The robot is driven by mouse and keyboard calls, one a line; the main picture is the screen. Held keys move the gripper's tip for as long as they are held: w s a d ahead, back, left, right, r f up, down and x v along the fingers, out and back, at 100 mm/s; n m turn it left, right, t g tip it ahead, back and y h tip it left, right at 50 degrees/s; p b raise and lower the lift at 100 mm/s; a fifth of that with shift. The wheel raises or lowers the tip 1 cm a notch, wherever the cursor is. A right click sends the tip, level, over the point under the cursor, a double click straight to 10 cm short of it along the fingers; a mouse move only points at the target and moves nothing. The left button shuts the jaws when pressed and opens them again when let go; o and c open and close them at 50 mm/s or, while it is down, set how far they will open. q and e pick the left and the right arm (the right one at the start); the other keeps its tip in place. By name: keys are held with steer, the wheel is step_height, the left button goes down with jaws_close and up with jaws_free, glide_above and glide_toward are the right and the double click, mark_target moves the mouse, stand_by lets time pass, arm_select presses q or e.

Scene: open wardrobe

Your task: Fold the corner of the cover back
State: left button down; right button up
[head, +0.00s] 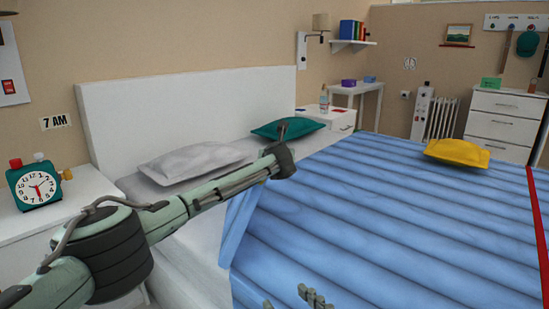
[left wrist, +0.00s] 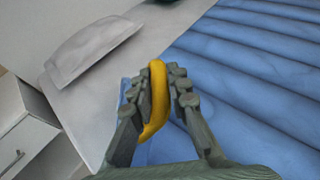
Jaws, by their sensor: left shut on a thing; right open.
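The blue quilted cover (head: 370,220) lies over the bed. Its near-left corner part (head: 240,220) rises toward my left arm's end in the head view. My left gripper (left wrist: 160,95) is shut on a yellow curved strip (left wrist: 157,105), with blue cover just behind and beside it in the left wrist view. Whether the strip joins the cover is hidden by the fingers. In the head view my left arm hides the left fingertips and the strip. My right gripper (head: 312,297) is open at the bottom edge, over the cover, only its fingertips showing.
A white pillow (head: 190,162) and a teal pillow (head: 287,128) lie by the headboard (head: 180,105). A yellow cushion (head: 457,153) lies on the cover's far side. A nightstand (head: 75,205) with a teal clock (head: 35,185) stands at the left, near my left arm.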

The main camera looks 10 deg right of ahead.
arm_select(q)
steer(key=shift+d+r, duration=0.2)
steer(key=shift+r, duration=0.05)
steer(key=c, duration=1.9)
jaws_free()
steer(key=o, duration=0.4)
steer(key=shift+w+f, duration=0.1)
steer(key=shift+f, duration=0.15)
steer(key=shift+o, duration=0.2)
steer(key=shift+f, duration=0.1)
steer(key=v, duration=1.2)
